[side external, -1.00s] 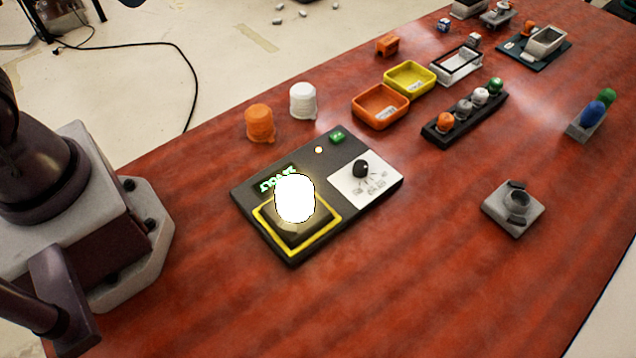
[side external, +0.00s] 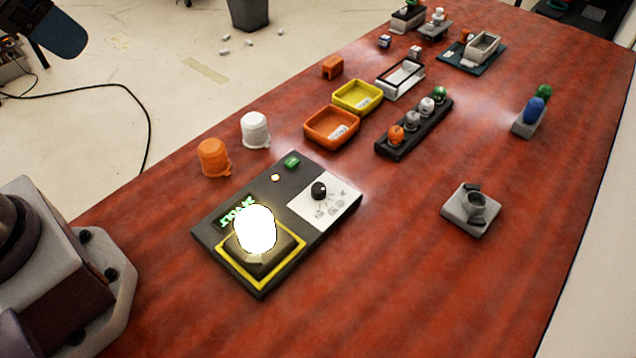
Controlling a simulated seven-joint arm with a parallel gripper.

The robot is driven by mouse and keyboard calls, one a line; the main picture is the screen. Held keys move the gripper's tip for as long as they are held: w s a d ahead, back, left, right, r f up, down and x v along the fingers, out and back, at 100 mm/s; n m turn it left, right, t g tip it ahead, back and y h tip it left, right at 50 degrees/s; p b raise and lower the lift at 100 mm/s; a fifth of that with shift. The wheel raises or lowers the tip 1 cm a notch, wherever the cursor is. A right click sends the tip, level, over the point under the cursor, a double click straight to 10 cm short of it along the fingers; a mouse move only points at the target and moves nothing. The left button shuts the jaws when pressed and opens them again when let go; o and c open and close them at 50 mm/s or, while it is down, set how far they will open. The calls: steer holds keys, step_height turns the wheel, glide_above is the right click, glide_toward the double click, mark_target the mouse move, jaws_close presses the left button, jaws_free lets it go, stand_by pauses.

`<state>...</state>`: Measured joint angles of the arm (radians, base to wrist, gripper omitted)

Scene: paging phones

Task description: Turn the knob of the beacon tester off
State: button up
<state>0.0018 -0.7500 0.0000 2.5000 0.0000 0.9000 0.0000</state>
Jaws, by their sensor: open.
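The beacon tester (side external: 290,255) is a dark flat box on the red table. Its black knob (side external: 319,190) stands on a white labelled panel (side external: 335,205) at the tester's right side. The knob's pointer direction is too small to read. A beacon (side external: 256,228) glows bright white on the yellow-edged pad (side external: 262,284). The tester's small display (side external: 236,213) shows green characters, and an orange light (side external: 275,178) is lit near a green block (side external: 292,162). My gripper is out of view, and nothing touches the knob.
An orange cap (side external: 213,158) and white cap (side external: 255,130) stand behind the tester. Orange (side external: 318,143) and yellow (side external: 345,103) trays and a black rack (side external: 425,135) of small domes lie further back. A grey fixture (side external: 470,210) stands to the right. The front table is clear.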

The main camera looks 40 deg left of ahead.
steer(key=m+g, duration=0.6)
glide_toward(319, 187)
step_height(319, 187, down, 10)
steer(key=shift+s+r, duration=0.15)
steer(key=c, duration=0.9)
